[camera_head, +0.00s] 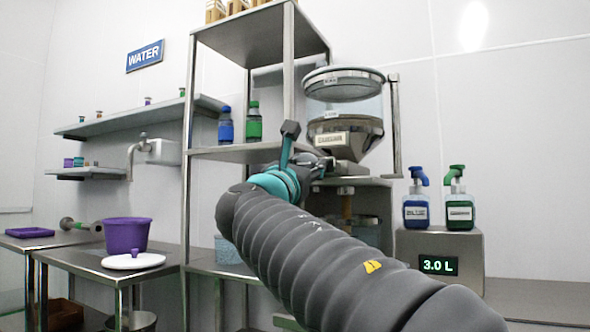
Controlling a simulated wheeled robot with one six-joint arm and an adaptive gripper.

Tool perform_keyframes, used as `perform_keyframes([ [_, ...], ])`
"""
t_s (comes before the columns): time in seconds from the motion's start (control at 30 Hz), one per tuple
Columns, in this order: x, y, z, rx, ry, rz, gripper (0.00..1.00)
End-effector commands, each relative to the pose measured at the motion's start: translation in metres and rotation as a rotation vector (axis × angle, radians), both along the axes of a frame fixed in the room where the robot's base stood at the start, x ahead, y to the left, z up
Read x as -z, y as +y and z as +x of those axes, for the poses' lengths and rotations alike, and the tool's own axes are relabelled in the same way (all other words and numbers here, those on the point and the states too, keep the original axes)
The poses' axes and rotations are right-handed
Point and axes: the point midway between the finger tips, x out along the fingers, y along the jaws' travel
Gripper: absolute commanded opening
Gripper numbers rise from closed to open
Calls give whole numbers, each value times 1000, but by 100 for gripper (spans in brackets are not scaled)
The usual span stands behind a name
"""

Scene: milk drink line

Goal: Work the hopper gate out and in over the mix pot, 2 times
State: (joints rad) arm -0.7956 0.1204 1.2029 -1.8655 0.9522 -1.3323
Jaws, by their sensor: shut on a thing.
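The hopper (345,130) is a clear-and-grey round vessel with a lid and a label, on a metal stand at centre right. My gripper (318,165) is at the left of the hopper's base, small and partly hidden by my own teal wrist. It is shut on the hopper gate there; the gate itself is mostly hidden, so I cannot tell how far out it is. An outlet (346,191) shows below the hopper.
A steel shelf post (289,80) rises close to my gripper.

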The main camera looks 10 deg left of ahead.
Motion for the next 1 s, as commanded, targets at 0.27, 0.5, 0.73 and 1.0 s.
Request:
perform_keyframes([
  [0.27, 2, 2, -2, -3, 2, 1, 60],
  [0.5, 1, -1, 0, 2, 1, 1, 69],
  [0.73, 3, 2, -8, -2, 2, 1, 69],
  [1.0, 21, 12, -51, -7, 2, 1, 69],
])
